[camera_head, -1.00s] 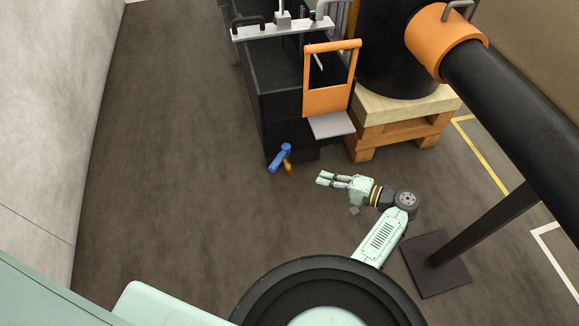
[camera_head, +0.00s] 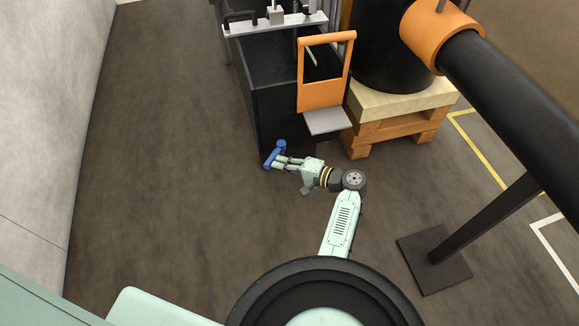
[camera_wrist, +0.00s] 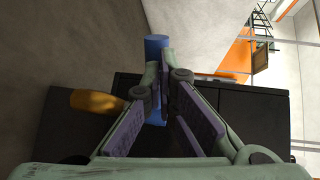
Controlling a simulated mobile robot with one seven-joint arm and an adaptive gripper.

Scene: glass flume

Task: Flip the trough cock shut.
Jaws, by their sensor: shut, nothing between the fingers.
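The trough cock shows a blue handle (camera_head: 269,160) low at the front end of the black trough (camera_head: 285,125). In the wrist view the blue handle (camera_wrist: 157,44) rises beyond my fingertips, with more blue between the fingers. The orange-brown part of the cock (camera_wrist: 97,101) sticks out to the left there; in the head view my gripper hides it. My gripper (camera_head: 277,163) is shut with nothing held, its fingertips right at the blue handle. In the wrist view the fingertips (camera_wrist: 162,72) overlap the handle; whether they touch it I cannot tell.
An orange frame (camera_head: 323,95) with a grey plate (camera_head: 327,121) hangs on the trough's front, above my gripper. A wooden pallet (camera_head: 395,128) with a black drum stands to the right. A dark post on a square base (camera_head: 434,262) stands further right. The floor at left is clear.

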